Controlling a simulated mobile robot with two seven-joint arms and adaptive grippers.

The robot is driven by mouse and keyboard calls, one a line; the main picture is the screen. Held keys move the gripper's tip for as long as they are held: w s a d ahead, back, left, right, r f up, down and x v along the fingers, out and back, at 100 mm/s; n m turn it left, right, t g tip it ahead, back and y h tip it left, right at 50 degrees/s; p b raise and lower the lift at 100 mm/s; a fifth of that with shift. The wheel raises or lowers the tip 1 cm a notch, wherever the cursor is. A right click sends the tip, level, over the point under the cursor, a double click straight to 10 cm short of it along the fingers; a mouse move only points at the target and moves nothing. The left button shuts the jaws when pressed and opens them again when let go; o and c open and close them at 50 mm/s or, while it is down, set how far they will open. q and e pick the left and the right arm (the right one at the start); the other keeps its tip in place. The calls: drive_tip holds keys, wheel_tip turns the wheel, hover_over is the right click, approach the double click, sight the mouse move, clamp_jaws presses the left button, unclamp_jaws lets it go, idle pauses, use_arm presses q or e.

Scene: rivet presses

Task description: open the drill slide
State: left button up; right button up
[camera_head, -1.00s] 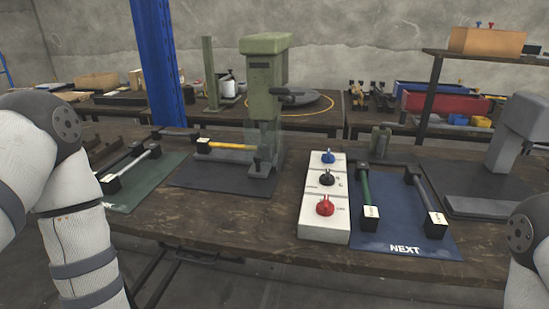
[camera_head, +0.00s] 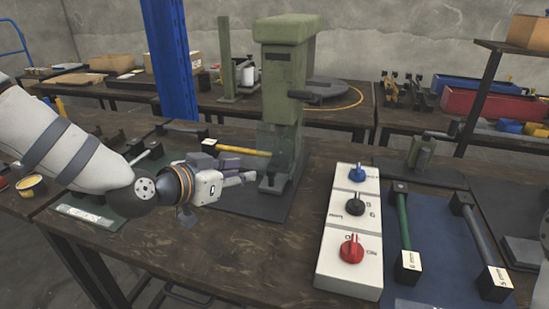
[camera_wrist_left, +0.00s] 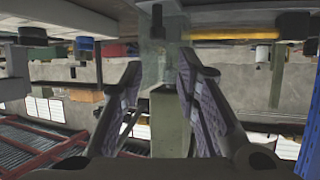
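The green drill press (camera_head: 286,95) stands upright on a dark mat (camera_head: 240,200) in the middle of the bench. A clear guard (camera_head: 268,138) covers its lower front. A yellow bar (camera_head: 236,148) with a pale-topped black end block reaches left from the guard; it also shows in the left wrist view (camera_wrist_left: 235,33). I cannot tell for sure which part is the slide. My left gripper (camera_head: 240,168) is in front of the press, near the bar and apparently apart from it. Its fingers (camera_wrist_left: 158,65) are spread with nothing between them. My right gripper is out of view.
A white control box (camera_head: 350,228) with blue, black and red knobs stands right of the press. Beyond it, a blue mat (camera_head: 445,245) carries a green bar (camera_head: 403,225) and a grey bar (camera_head: 478,235). A blue post (camera_head: 170,60) rises behind. The bench front is clear.

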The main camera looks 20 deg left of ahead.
sight(270, 169)
use_arm(q)
drive_tip(key=w+f, duration=0.1)
drive_tip(key=w+d+f+b, duration=0.1)
drive_tip(key=w+d+f, duration=0.1)
drive_tip(key=w, duration=0.1)
drive_tip(key=shift+f+b, duration=0.15)
drive_tip(key=shift+b, duration=0.15)
drive_tip(key=b+x, duration=0.1)
drive_tip(key=x, duration=0.4)
drive_tip(key=shift+w, duration=0.25)
drive_tip(key=shift+w+d+r, duration=0.1)
drive_tip(key=shift+w+r, duration=0.05)
drive_tip(key=shift+r, duration=0.2)
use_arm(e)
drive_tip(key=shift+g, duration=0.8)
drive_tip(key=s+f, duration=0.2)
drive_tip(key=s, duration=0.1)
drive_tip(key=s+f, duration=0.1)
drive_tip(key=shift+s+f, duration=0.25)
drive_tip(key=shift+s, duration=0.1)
use_arm(q)
clamp_jaws()
